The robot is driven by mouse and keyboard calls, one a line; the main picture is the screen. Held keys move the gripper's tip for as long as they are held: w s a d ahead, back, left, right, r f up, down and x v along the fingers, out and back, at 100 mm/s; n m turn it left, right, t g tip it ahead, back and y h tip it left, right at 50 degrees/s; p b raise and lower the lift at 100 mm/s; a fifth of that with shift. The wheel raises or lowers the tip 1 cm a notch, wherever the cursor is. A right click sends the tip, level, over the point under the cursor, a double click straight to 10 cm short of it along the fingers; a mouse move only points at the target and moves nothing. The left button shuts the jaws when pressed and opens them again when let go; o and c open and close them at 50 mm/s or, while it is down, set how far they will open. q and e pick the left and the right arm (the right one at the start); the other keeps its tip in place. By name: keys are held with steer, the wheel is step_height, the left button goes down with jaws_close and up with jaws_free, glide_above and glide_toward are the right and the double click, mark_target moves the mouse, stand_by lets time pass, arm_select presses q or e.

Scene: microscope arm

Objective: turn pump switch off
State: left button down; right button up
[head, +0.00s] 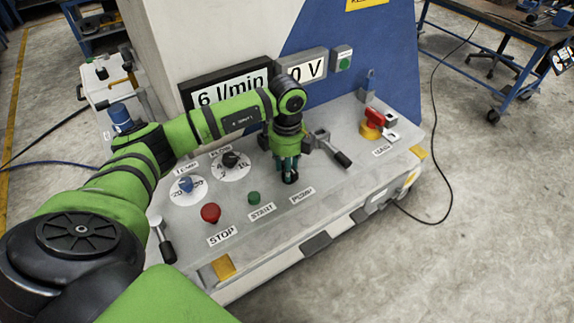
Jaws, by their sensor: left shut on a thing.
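My left arm reaches in from the left of the head view, over a grey control panel (330,195). My left gripper (290,178) points down at the panel, just behind the label that reads PUMP (302,195). It is shut on the pump switch, which the dark fingers mostly hide, so I cannot tell its position. My right gripper is not in view.
Left of the gripper are a green START button (254,198), a red STOP button (210,213), a blue knob (185,184) and a black knob (231,160). Right are a black-handled lever (342,159) and a red switch (375,118). Displays (233,88) reading "6 l/min" and "0 V" stand behind.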

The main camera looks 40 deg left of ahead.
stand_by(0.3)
arm_select(q)
steer(key=c, duration=0.9)
jaws_free()
steer(key=shift+r, duration=0.1)
step_height(320, 180, up, 12)
steer(key=shift+f, duration=0.1)
